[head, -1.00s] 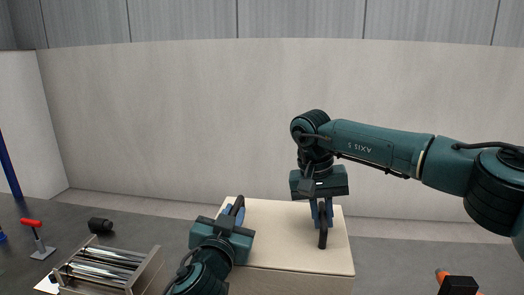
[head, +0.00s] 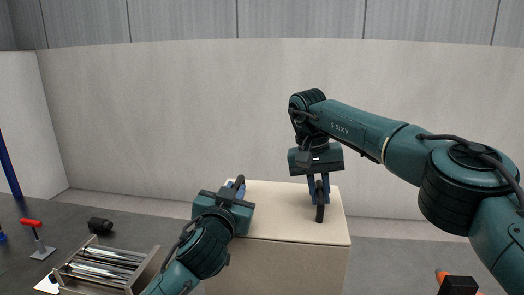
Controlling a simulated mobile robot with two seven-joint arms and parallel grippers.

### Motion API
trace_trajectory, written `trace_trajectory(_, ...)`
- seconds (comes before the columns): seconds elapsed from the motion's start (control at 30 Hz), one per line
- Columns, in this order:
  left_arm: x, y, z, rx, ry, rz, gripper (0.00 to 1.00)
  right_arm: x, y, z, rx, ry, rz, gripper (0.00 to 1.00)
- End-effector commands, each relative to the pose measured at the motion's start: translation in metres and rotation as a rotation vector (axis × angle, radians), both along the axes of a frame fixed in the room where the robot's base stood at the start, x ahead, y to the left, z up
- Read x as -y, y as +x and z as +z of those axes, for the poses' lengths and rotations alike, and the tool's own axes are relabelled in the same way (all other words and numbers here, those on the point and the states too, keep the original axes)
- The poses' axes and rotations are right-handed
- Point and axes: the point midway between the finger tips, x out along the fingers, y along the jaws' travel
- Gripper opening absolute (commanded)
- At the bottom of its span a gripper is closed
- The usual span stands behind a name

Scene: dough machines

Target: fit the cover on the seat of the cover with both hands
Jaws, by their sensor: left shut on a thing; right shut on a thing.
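The cover appears to be the large cream box-like piece (head: 285,222), with a flat top and a front face that runs out of the bottom of the head view. A dark handle stands at each side of its top. My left gripper (head: 237,187) is shut at the left handle, partly hidden behind my own wrist. My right gripper (head: 319,192) points down and is shut on the right handle (head: 320,212). The cover looks about level. Its lower edge is out of view, and I cannot make out the seat of the cover.
A metal frame with shiny rollers (head: 105,265) stands at the lower left. Near it are a black cylinder (head: 100,226) and a red-handled tool (head: 31,223). A black and orange object (head: 458,284) is at the lower right. A pale wall (head: 180,120) closes the back.

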Motion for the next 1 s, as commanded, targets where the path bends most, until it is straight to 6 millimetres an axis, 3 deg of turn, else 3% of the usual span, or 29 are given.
trace_trajectory(0.5, 0.0, 0.011, 0.011, 0.003, 0.004, -0.002, 0.0, 0.005, 0.013, 0.012, 0.008, -0.005, -0.012, 0.0)
trace_trajectory(1.0, 0.0, 0.004, 0.023, 0.004, 0.0, 0.0, 0.0, 0.005, 0.006, 0.023, 0.005, -0.002, -0.008, 0.0)
